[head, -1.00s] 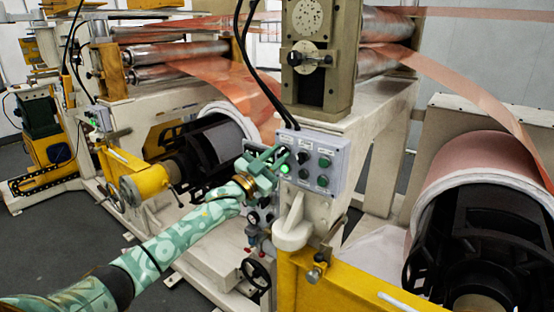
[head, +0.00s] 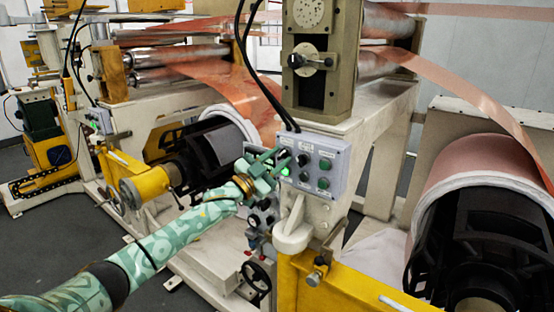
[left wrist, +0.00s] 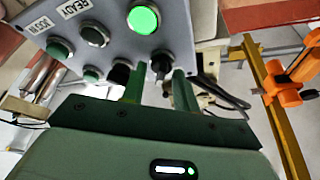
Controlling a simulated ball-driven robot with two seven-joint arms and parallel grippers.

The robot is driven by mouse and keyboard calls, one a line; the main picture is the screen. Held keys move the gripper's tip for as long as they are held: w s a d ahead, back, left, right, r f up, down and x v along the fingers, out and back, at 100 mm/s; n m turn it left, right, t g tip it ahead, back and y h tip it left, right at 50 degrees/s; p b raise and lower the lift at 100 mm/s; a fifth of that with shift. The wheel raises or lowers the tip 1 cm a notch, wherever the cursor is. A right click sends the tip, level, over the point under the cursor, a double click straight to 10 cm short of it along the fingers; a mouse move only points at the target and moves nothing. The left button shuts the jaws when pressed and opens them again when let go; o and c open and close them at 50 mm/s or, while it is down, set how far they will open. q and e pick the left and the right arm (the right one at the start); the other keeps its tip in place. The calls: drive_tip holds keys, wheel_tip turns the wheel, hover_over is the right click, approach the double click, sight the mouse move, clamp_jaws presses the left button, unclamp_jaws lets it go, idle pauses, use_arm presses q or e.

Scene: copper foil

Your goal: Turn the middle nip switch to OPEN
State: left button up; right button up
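A grey control box (head: 335,172) has two rows of buttons and switches. My left gripper (head: 280,160) is at its upper left, partly covering that corner. In the left wrist view the box (left wrist: 115,50) is upside down with its lower left button lit green (left wrist: 143,20). A black switch knob (left wrist: 160,65) sits between the two fingers of my left gripper (left wrist: 158,85), with gaps on both sides. Another dark knob (left wrist: 120,72) is just outside the left finger. The head view shows a black knob (head: 302,160) in the upper row. My right gripper is not in view.
A grey-brown post (head: 323,60) with a dial and knob stands above the box, with black cables beside it. A yellow beam (head: 350,285) and a handwheel (head: 256,280) are below. A copper foil roll (head: 480,170) is at the right.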

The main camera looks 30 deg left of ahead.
use_arm(q)
drive_tip(key=b+v, duration=0.2)
drive_tip(key=v, duration=1.4)
drive_tip(key=shift+s+a, duration=0.1)
drive_tip(key=shift+s, duration=0.05)
